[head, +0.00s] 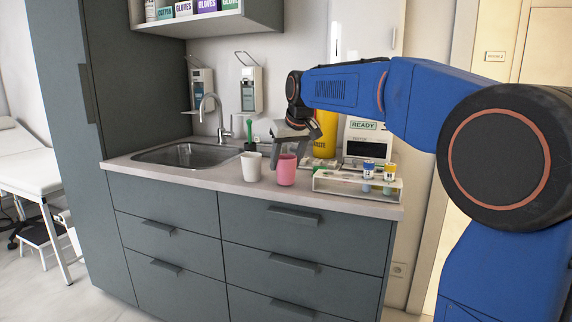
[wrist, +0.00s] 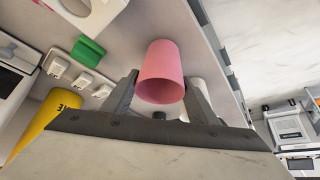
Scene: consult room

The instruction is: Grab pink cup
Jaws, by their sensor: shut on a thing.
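The pink cup (head: 286,172) stands upright on the grey counter (head: 330,200) in the head view, near the front edge. My gripper (head: 292,148) reaches down to it from above and behind. In the wrist view the pink cup (wrist: 160,72) sits between the two fingers of my gripper (wrist: 160,98), which are shut on it. Whether the cup is clear of the counter, I cannot tell.
A white cup (head: 252,167) stands just left of the pink one. A white rack (head: 340,187) with tubes is close on the right. A sink (head: 188,155) lies left, a READY device (head: 366,143) and a yellow container (head: 327,122) behind.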

